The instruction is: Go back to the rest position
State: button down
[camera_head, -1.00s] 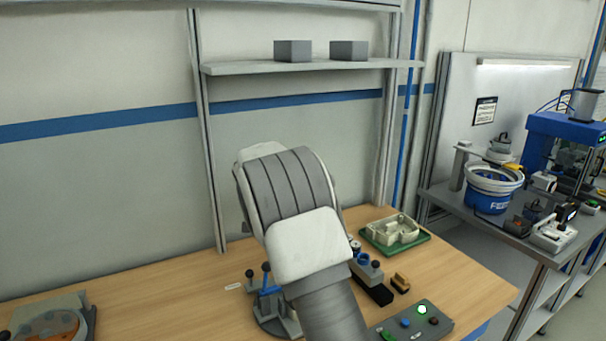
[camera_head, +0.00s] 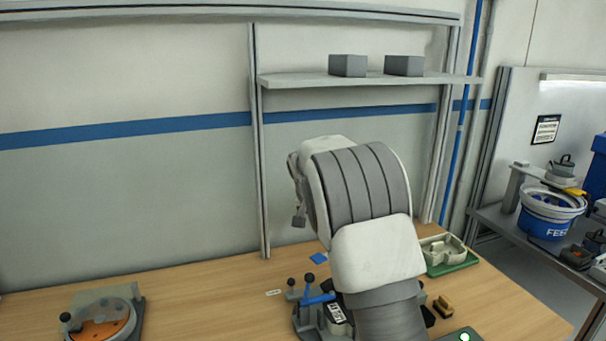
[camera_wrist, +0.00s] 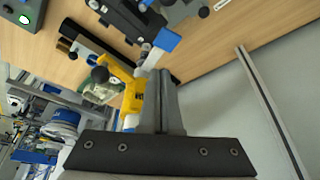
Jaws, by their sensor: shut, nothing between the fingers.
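My gripper (camera_wrist: 160,102) is shut and empty in the wrist view, its fingers pressed together above the workbench (camera_wrist: 213,66). A yellow part (camera_wrist: 132,92) and a blue piece (camera_wrist: 166,40) show beyond the fingers, apart from them as far as I can tell. In the head view my white and grey arm is bent over the bench (camera_head: 200,290). A grey end piece, likely of my gripper, shows left of the arm; its fingertips are unclear there.
A clamp fixture with blue handle (camera_head: 318,299) stands close to my arm. A green tray (camera_head: 452,264) lies right, a round orange plate (camera_head: 100,330) far left. A shelf (camera_head: 370,80) with two grey boxes hangs behind. Bench between plate and fixture is mostly clear.

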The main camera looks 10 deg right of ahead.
jog(key=s+d+r+n+t+y, duration=0.1)
jog(key=s+r+n, duration=0.1)
jog(key=s+r, duration=0.6)
jog(key=s+r+n+y, duration=0.1)
jog(key=s+r, duration=0.4)
jog(key=s, duration=0.8)
jog(key=s+f+n, duration=0.1)
jog(key=s+n, duration=0.1)
jog(key=s, duration=0.8)
jog(key=s+a+f+n+t, duration=0.1)
jog(key=s+f+n, duration=0.1)
jog(key=s, duration=0.7)
jog(key=shift+s+f+y, duration=0.15)
jog(key=shift+s+y, duration=0.15)
jog(key=shift+s, duration=0.1)
jog(key=shift+a, duration=0.1)
